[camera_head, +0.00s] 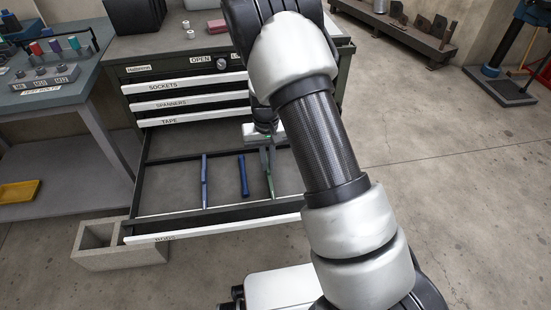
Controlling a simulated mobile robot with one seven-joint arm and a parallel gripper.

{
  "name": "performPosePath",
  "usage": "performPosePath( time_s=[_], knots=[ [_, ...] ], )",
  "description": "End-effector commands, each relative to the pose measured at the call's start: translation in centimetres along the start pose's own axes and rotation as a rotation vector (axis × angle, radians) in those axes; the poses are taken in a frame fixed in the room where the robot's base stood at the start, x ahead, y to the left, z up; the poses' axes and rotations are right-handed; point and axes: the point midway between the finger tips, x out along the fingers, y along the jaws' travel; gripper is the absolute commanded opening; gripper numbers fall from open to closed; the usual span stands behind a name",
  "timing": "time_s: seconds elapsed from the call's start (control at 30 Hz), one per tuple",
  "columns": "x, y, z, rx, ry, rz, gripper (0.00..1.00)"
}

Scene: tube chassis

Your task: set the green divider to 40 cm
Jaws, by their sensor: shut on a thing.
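The green divider (269,189) stands in the open bottom drawer (156,203), to the right of two blue dividers. My gripper (268,168) reaches down into the drawer and is shut on the upper far end of the green divider. The fingers hide part of that end. The left blue divider (204,182) and the shorter blue divider (243,175) stand apart from my gripper. No scale that I can read shows along the drawer.
Closed drawers labelled SOCKETS (190,86), SPANNERS and TAPE are above the open drawer. A concrete block (119,258) lies on the floor at the drawer's front left. A workbench (91,97) stands on the left. My arm covers the drawer's right side.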

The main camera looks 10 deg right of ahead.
Motion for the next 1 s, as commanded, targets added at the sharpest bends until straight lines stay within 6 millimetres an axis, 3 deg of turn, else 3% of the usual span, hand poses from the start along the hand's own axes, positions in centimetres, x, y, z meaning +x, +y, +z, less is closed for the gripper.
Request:
performPosePath(
  time_s=[0.17, 0.2, 0.3, 0.67, 0.77, 1.0],
  knots=[
    [0.0, 0.0, -0.1, 0.000, 0.001, 0.000, 0.00],
    [0.0, 0.0, -0.1, 0.000, 0.002, 0.000, 0.14],
    [0.0, 0.0, -0.1, 0.000, 0.001, 0.000, 0.28],
    [-0.6, 0.0, -0.1, 0.000, 0.001, 0.000, 0.28],
    [-1.9, 0.0, -0.1, -0.002, 0.003, -0.001, 0.28],
    [-7.6, 0.0, -0.1, -0.001, 0.006, -0.002, 0.28]
  ],
)
